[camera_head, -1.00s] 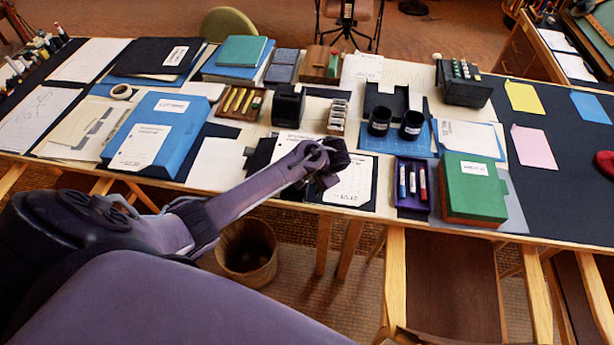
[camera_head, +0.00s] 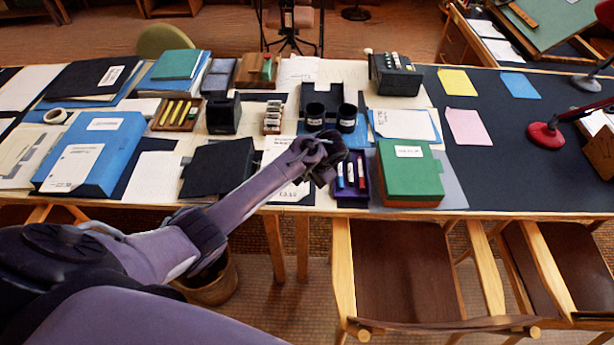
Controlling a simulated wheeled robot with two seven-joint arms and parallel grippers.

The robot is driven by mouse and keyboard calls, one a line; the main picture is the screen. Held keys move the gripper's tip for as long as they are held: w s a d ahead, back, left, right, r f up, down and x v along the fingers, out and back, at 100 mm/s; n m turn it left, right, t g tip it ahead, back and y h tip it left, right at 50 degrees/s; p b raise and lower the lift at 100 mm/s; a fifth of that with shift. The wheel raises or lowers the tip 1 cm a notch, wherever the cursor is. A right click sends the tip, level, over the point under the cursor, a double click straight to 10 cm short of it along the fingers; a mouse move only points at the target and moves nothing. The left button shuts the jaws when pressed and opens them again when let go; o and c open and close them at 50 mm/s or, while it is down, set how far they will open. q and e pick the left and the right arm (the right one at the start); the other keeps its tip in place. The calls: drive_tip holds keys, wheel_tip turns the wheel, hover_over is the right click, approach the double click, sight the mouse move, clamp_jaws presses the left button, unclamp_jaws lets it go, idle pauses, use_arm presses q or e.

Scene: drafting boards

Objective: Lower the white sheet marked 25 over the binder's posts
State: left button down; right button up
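A white printed sheet (camera_head: 283,151) lies on a dark backing at the table's front edge, partly hidden by my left gripper. Its print is too small to read as 25. My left gripper (camera_head: 327,163) is over the sheet's right side, left of the purple marker tray. Whether it is open or shut, or touching the sheet, I cannot tell. I cannot make out a binder with posts for certain; a flat black folder (camera_head: 217,168) lies left of the sheet. Another white sheet (camera_head: 153,179) lies farther left. My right gripper is not in view.
A purple marker tray (camera_head: 351,193) and green box (camera_head: 409,173) stand right of my gripper. Two black cups (camera_head: 347,118) stand behind it. A blue box file (camera_head: 94,153) lies left. A red lamp base (camera_head: 545,136) stands right. The dark tabletop (camera_head: 520,185) at front right is clear.

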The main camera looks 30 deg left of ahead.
use_arm(q)
wheel_tip(320, 180, down, 3)
drive_tip(key=b, duration=0.2)
drive_tip(key=shift+b, duration=0.35)
drive_tip(key=shift+d+f+b, duration=0.1)
drive_tip(key=shift+f+b, duration=0.4)
drive_tip(key=shift+f, duration=0.35)
drive_tip(key=c, duration=2.1)
unclamp_jaws()
drive_tip(key=shift+c, duration=0.2)
drive_tip(key=o, duration=0.5)
drive_tip(key=p+v, duration=0.7)
drive_tip(key=p, duration=0.1)
drive_tip(key=shift+d+r, duration=0.15)
drive_tip(key=shift+r, duration=0.2)
